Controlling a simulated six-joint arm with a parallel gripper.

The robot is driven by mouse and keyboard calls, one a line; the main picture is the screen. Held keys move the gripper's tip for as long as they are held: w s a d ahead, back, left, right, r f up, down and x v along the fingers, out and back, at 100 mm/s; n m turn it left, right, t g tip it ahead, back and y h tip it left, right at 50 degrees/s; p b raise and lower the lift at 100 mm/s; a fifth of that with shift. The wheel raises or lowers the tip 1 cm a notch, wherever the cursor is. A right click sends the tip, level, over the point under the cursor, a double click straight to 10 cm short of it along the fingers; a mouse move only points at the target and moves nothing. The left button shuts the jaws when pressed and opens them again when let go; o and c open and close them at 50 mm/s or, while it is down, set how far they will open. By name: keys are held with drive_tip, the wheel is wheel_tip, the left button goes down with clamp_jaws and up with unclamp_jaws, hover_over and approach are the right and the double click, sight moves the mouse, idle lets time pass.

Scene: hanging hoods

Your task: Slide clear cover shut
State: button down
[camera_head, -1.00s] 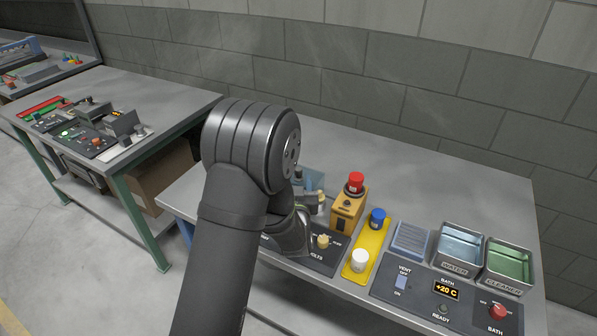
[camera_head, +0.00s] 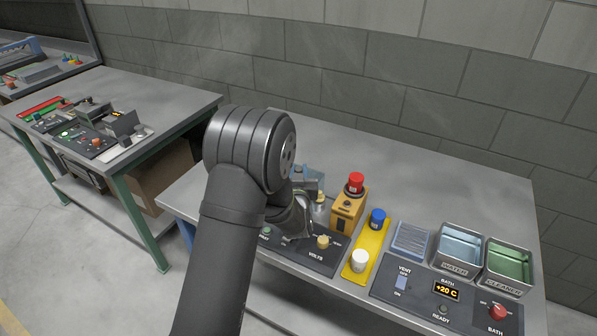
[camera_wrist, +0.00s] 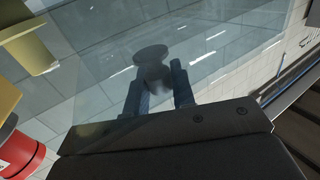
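The clear cover (camera_wrist: 100,60) shows in the wrist view as a see-through pane across the picture. A grey round knob (camera_wrist: 151,56) shows between and just beyond the fingers of my gripper (camera_wrist: 159,80). The fingers stand apart, one each side of the knob; I cannot tell whether they touch it. In the head view a small bluish pane (camera_head: 309,174), perhaps part of the cover, shows behind my wrist, above the left panel. My arm hides my fingers there.
The panel marked VOLTS (camera_head: 316,257) has a yellow knob (camera_head: 323,241). The table's back is clear.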

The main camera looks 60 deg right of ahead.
drive_tip(key=shift+s, duration=3.95)
drive_tip(key=c, duration=1.3)
unclamp_jaws()
drive_tip(key=shift+s, duration=0.1)
drive_tip(key=shift+o, duration=0.2)
drive_tip(key=v, duration=1.7)
drive_tip(key=shift+a, duration=0.25)
drive_tip(key=shift+d, duration=0.15)
drive_tip(key=x, duration=1.7)
drive_tip(key=shift+w+d, duration=0.1)
drive_tip(key=shift+w, duration=0.1)
